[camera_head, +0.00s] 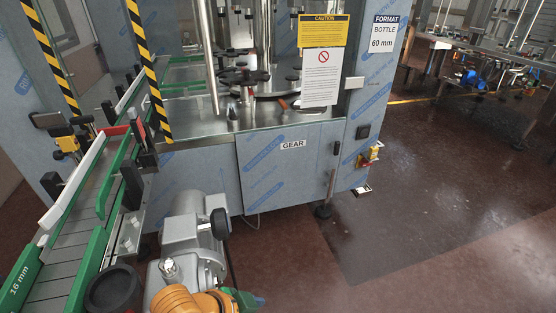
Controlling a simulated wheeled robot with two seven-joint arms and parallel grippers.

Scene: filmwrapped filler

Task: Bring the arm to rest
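Neither of my grippers can be made out in the head view. An orange rounded part (185,299) shows at the bottom edge, below a grey motor (190,235); I cannot tell whether it belongs to an arm or to the machine. No object is seen held.
A filling machine (290,165) with a "GEAR" panel stands ahead. A green-railed conveyor (65,250) runs along the left. A dark round part (115,290) is beside it. Another machine (490,55) stands far right. The brown floor (440,220) at right is clear.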

